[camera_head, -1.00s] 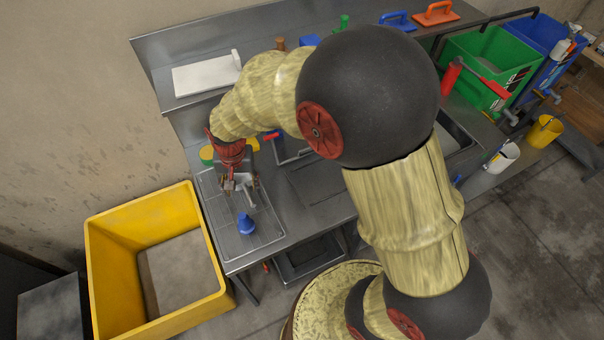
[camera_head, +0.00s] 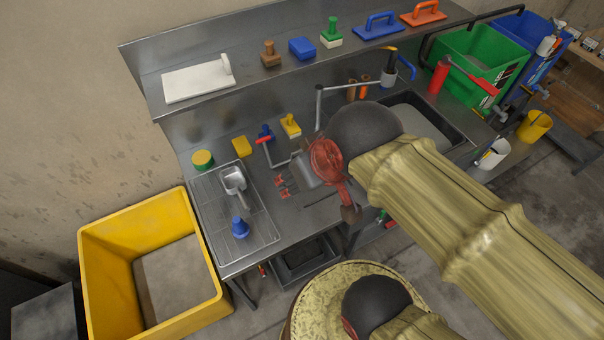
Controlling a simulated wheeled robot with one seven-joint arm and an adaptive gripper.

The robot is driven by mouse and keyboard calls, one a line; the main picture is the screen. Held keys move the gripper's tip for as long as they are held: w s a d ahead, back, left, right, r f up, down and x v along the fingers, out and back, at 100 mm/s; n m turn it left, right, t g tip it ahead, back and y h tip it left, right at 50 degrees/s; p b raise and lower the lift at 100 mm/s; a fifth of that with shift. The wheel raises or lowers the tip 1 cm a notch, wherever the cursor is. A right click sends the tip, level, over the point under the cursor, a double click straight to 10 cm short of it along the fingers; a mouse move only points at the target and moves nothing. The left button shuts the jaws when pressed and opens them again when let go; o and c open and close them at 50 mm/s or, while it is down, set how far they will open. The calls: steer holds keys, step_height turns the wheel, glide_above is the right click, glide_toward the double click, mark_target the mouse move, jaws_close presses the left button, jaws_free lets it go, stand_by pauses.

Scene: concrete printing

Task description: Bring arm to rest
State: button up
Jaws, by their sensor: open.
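My gripper (camera_head: 283,188) is small in view over the steel worktop, right of the ribbed drainboard (camera_head: 264,222). Its two red tips stand apart, and nothing shows between them. My arm's dark joint and red cap cover part of the sink area behind it. A grey metal scoop (camera_head: 234,180) lies on the drainboard, apart from the gripper, with its handle towards the front. A blue cone-shaped piece (camera_head: 240,227) stands on the drainboard in front of the scoop.
A yellow bin (camera_head: 218,303) stands on the floor at left. Yellow-green sponges and small tools lie along the worktop's back. The shelf above holds a white trowel (camera_head: 198,80), brushes and floats. Green (camera_head: 478,60) and blue bins stand at right, with a black rail nearby.

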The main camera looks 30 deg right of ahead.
steer(key=shift+f, duration=0.1)
step_height(320, 180, down, 12)
steer(key=b, duration=1.2)
steer(key=shift+c, duration=0.5)
